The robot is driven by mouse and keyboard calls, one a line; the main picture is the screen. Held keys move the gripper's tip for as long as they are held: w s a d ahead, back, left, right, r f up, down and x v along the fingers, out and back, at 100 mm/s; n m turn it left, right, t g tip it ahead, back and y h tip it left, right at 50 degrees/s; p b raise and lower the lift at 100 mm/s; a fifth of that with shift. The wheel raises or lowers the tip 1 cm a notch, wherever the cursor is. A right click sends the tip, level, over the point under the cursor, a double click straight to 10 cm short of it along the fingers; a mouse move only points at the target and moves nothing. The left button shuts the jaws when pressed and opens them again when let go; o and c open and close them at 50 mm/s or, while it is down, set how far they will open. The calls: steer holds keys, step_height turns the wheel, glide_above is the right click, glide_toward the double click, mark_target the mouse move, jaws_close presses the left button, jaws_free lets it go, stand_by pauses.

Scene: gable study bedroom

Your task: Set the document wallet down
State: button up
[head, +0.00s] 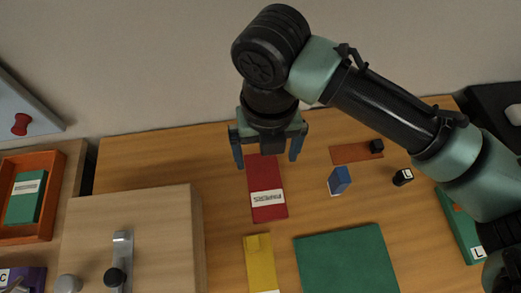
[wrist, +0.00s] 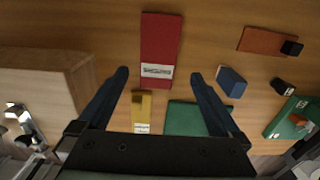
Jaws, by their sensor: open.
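The document wallet appears to be the flat red piece (head: 265,179) with a white label reading "PAPERS". It lies flat on the wooden desk, and it also shows in the wrist view (wrist: 160,42). My gripper (head: 268,153) is open, with its two blue-grey fingers spread above the far end of the wallet in the head view. The wallet's far end is partly hidden behind the gripper in the head view.
A yellow labelled piece (head: 260,262) and a green flat piece (head: 345,262) lie nearer. A blue block (head: 339,180) and a brown strip (head: 350,154) with a black cube lie right. A wooden box (head: 150,225) stands left, beside an orange tray (head: 61,165). Bare desk (head: 160,160) shows behind the box.

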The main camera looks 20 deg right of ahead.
glide_above(265, 184)
steer(key=f, duration=0.5)
steer(key=shift+w+d+f+b, duration=0.1)
steer(key=shift+w+d+b, duration=0.15)
steer(key=shift+w+b, duration=0.15)
steer(key=f, duration=0.3)
steer(key=f+b, duration=0.1)
steer(key=f, duration=0.1)
steer(key=shift+s+a, duration=0.25)
steer(key=shift+s, duration=0.15)
steer(key=shift+f, duration=0.2)
steer(key=shift+c, duration=0.3)
